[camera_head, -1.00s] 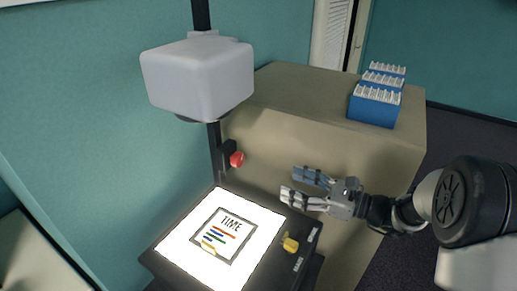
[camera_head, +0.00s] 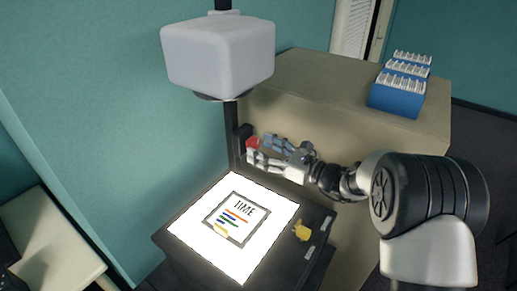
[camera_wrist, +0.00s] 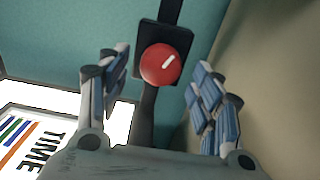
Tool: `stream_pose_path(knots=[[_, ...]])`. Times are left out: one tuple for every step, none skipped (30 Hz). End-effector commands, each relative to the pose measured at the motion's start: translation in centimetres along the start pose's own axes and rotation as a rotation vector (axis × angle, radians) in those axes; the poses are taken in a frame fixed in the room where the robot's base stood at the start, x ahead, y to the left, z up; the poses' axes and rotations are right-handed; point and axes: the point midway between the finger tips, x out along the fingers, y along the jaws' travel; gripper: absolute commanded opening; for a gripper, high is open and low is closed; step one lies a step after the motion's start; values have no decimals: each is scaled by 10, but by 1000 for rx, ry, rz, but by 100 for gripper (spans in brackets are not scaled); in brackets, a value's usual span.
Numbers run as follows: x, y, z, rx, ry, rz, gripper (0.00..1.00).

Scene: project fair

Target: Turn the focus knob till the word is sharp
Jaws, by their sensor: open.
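The red focus knob (camera_head: 253,143) sits on a black block on the projector's post. In the wrist view the knob (camera_wrist: 163,64) shows a white pointer mark tilted up and right. My gripper (camera_head: 257,150) is open, its fingers close by the knob in the head view. In the wrist view my gripper (camera_wrist: 162,90) has one finger on either side of the knob, which lies ahead between them; contact cannot be seen. The word TIME (camera_head: 252,207) is on a framed sheet on the bright stage, and also shows in the wrist view (camera_wrist: 46,152).
The white projector head (camera_head: 218,55) overhangs the lit stage (camera_head: 200,225). A yellow knob (camera_head: 301,231) is on the stage's right edge. A beige cabinet (camera_head: 330,90) stands behind, with blue boxes (camera_head: 397,98) on top. A teal wall is at left.

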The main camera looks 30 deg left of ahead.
Motion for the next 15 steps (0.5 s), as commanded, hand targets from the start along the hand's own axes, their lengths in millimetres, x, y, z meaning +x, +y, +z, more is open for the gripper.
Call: stream_pose_path(knots=[[7, 0, -1, -1, 0, 2, 59], [10, 1, 0, -2, 0, 2, 59], [13, 1, 0, -2, -1, 2, 59], [15, 0, 0, -2, 0, 2, 59], [16, 0, 0, -2, 0, 1, 59], [18, 0, 0, -1, 0, 0, 59], [19, 0, 0, -1, 0, 0, 59], [19, 0, 0, -1, 0, -1, 59], [20, 0, 0, 0, 0, -1, 59], [20, 0, 0, 0, 0, -1, 59], [20, 0, 0, 0, 0, -1, 59], [20, 0, 0, 0, 0, -1, 59], [20, 0, 0, 0, 0, -1, 59], [20, 0, 0, 0, 0, -1, 59], [20, 0, 0, 0, 0, -1, 59]])
